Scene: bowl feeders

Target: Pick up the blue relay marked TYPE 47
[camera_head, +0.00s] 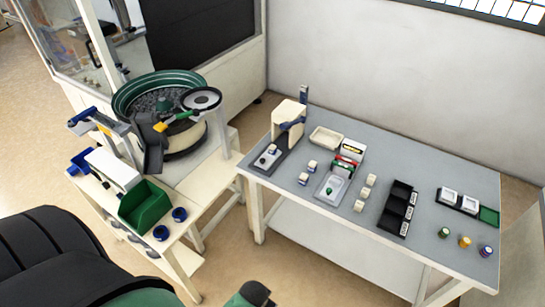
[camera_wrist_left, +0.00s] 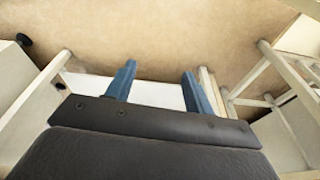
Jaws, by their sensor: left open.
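A third (camera_head: 271,149) sits on a dark fixture at the table's left end. The markings are too small to read, so I cannot tell which is TYPE 47. My left gripper (camera_wrist_left: 160,85) shows in the wrist view with its two blue fingers apart and nothing between them. It points at the floor and pale table frames, away from the blocks. My right gripper is not in view.
A bowl feeder (camera_head: 125,100) and green bin (camera_head: 146,205) stand left.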

